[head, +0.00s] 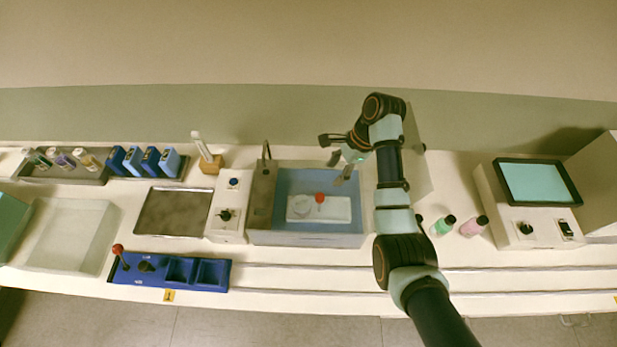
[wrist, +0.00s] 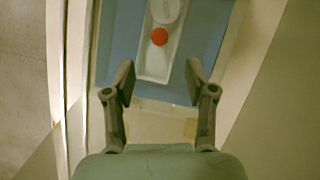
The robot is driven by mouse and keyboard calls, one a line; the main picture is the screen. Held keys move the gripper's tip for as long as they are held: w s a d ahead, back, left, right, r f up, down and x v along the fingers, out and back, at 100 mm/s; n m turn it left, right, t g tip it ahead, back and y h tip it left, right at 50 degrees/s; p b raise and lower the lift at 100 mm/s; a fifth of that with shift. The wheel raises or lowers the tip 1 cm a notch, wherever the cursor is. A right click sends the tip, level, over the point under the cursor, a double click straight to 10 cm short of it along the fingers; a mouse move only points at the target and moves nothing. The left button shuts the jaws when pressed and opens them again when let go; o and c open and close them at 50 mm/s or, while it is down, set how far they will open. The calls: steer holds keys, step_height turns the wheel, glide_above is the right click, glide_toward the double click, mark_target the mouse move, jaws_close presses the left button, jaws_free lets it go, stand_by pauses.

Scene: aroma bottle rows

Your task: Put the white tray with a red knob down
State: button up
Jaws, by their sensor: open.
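The white tray (head: 337,210) with a red knob (head: 320,198) lies in the blue-grey basin (head: 290,240) in the head view. A round white piece sits on the tray beside the knob. In the wrist view the tray (wrist: 152,70) and the red knob (wrist: 159,37) show beyond the fingertips. My gripper (head: 338,160) is open and empty, above and to the right of the tray in the head view. In the wrist view the two fingers of my gripper (wrist: 158,82) stand apart, with the near end of the tray seen between and beyond them.
A white control box (head: 228,205) adjoins the basin on the left. A blue rack (head: 170,272) with a red-topped stick stands at the front left. Two small bottles (head: 443,225) stand to the right of my arm. A screen device (head: 538,182) is farther right.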

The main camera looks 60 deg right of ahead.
steer(key=w+a+r+n+t+h, duration=0.2)
steer(key=w+a+n, duration=0.6)
steer(key=a, duration=0.4)
steer(key=w+a+r+n+t+h, duration=0.2)
steer(key=w+a+n, duration=0.6)
steer(key=a, duration=0.4)
steer(key=s+a+r+n+t, duration=0.2)
steer(key=a+r+n, duration=0.3)
steer(key=a, duration=0.5)
steer(key=s+a+r+n+t+y, duration=0.1)
steer(key=s+a+r+n+t, duration=0.1)
steer(key=a+r+n, duration=0.4)
steer(key=a+n+t, duration=0.1)
steer(key=a, duration=0.3)
steer(key=shift+s+r, duration=0.3)
